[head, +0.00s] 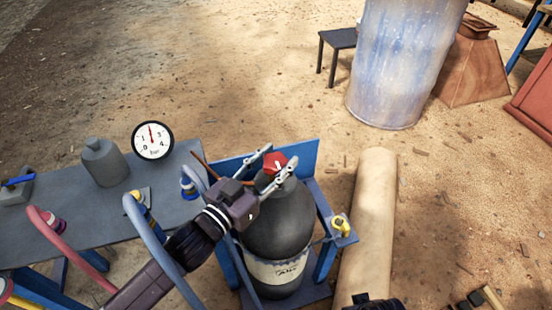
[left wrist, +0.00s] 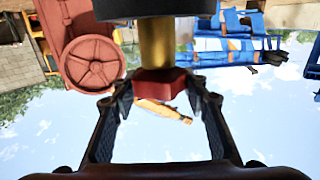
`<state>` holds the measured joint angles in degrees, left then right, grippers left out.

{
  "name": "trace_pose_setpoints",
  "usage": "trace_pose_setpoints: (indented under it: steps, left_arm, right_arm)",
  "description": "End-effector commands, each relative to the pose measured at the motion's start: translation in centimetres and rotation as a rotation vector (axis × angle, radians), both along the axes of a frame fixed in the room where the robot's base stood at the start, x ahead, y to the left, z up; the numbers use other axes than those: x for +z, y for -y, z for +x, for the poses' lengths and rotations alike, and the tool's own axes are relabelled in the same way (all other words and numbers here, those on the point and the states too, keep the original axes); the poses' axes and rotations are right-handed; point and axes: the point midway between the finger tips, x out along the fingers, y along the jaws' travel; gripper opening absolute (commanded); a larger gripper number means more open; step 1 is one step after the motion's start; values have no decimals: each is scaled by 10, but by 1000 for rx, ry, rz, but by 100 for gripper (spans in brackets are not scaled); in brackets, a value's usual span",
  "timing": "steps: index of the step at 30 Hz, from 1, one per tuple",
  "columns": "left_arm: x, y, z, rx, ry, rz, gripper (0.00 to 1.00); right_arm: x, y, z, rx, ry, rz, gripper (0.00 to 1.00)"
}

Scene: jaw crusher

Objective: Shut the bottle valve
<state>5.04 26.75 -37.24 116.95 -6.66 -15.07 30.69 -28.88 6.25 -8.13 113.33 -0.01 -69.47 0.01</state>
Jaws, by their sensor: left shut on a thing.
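The gas bottle (head: 280,225) is dark grey with a white label and stands upright in a blue stand. Its red valve knob (head: 276,162) sits on top. My left gripper (head: 272,168) reaches in from the left, with a finger on each side of the knob. In the left wrist view, which looks upside down, the red knob (left wrist: 160,82) is between the fingertips below a brass stem (left wrist: 156,45). The gripper is shut on it. My right gripper's fingers do not show.
A grey bench (head: 85,210) with a round gauge (head: 152,140) and looping hoses stands left of the bottle. A yellow fitting (head: 341,225) is on the stand's right side. A beige roll (head: 370,220) lies to the right. Sandy ground beyond is mostly open.

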Motion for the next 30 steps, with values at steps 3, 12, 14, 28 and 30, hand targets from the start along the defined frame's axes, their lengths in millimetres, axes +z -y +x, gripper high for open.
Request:
trace_pose_setpoints:
  steps: [3,12,14,28,30]
  left_arm:
    - [1,1,-1,-3,0,-3,53]
    - [0,0,0,0,1,-1,60]
    - [0,0,-1,0,0,0,60]
    - [-1,-40,-55,-1,-4,0,60]
    - [-2,-47,-64,0,-5,0,60]
  right_arm:
    - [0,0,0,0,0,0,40]
    - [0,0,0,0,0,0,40]
    - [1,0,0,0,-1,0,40]
    - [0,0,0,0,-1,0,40]
    - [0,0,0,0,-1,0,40]
